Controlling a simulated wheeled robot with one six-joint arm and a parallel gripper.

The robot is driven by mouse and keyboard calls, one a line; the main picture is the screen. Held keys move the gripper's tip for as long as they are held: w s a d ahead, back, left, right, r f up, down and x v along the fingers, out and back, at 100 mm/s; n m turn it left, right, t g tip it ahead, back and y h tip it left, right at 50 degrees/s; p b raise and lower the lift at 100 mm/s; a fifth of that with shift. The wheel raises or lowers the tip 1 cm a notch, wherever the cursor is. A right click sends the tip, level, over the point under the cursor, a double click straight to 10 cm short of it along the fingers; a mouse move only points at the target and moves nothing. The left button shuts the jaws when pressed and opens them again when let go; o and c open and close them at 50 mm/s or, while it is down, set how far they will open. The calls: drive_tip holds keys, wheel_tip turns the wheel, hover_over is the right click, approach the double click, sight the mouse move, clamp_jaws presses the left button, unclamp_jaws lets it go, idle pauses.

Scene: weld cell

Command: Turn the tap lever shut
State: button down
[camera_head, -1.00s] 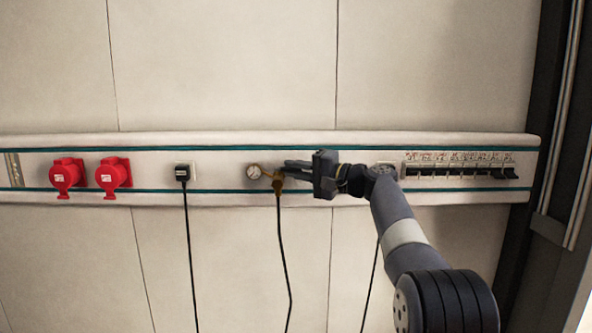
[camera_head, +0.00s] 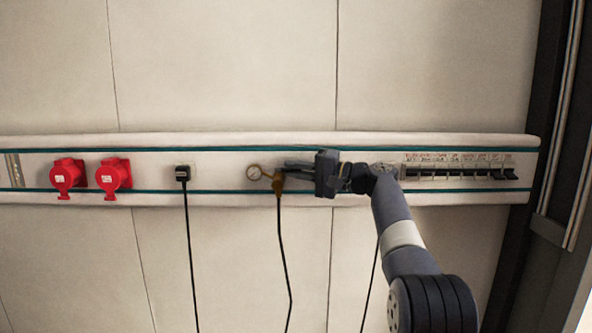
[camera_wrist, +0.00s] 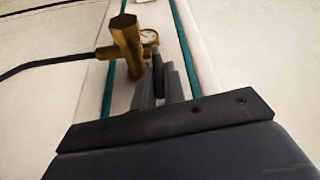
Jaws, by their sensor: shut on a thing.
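The brass tap (camera_head: 277,183) sits on the white wall rail, with a black hose hanging from it. In the wrist view the brass tap body (camera_wrist: 126,42) stands just ahead and left of my fingers. My gripper (camera_head: 288,168) reaches in from the right and is shut on the tap lever. A dark, narrow piece that looks like the lever (camera_wrist: 158,72) shows between the fingers in the wrist view. Most of the lever is hidden by the fingers, so its exact angle is hard to tell.
A round gauge (camera_head: 253,173) is left of the tap. Further left are a black plug (camera_head: 182,173) with a cable and two red sockets (camera_head: 113,175). A row of breakers (camera_head: 460,170) is behind my arm at right. The wall below is mostly clear.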

drive_tip(key=c, duration=1.5)
unclamp_jaws()
drive_tip(key=shift+s+d+f+b, duration=0.15)
drive_tip(key=shift+d+b, duration=0.15)
drive_tip(key=shift+d, duration=0.15)
drive_tip(key=b+v, duration=0.3)
drive_tip(key=v, duration=0.7)
drive_tip(key=shift+a, duration=0.1)
